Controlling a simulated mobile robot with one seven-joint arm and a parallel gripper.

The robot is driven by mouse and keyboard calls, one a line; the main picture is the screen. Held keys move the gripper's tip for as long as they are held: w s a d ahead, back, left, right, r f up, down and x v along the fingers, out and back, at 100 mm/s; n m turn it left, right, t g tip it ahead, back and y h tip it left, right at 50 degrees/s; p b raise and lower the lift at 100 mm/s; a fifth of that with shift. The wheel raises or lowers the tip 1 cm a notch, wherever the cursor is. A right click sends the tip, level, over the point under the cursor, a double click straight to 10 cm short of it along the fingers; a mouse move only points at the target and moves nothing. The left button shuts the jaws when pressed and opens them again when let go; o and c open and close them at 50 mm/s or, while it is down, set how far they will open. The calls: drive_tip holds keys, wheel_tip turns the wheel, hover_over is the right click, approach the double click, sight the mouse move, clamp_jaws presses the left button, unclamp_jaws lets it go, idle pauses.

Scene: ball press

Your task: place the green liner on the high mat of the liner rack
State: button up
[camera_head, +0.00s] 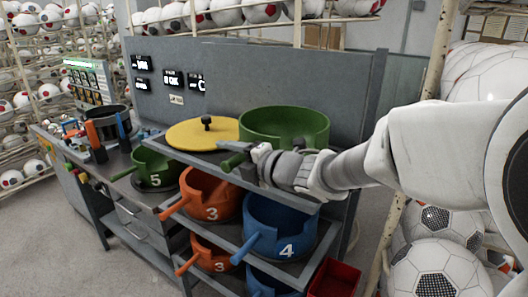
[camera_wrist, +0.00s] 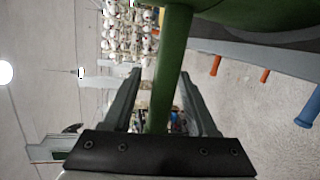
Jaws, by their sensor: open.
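The large green liner (camera_head: 285,122) is upright at the top right level of the liner rack (camera_head: 350,170), beside a yellow lid. Its underside and the high mat beneath are hidden by my wrist, so I cannot tell exactly how it sits. My gripper (camera_head: 243,160) is at the liner's green handle (camera_head: 232,162). In the wrist view the handle (camera_wrist: 170,65) runs between my two open fingers (camera_wrist: 160,75), with gaps at its sides. The liner's body (camera_wrist: 250,12) shows at the upper right there.
A yellow lid (camera_head: 195,135) with a black knob lies left of the liner. Below are a green liner marked 5 (camera_head: 155,170), orange liners marked 3 (camera_head: 212,195) and a blue liner marked 4 (camera_head: 283,225). A grey panel (camera_head: 270,85) stands behind. A red bin (camera_head: 335,278) is below right.

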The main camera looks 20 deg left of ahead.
drive_tip(key=v, duration=1.2)
drive_tip(key=shift+s+d, duration=0.1)
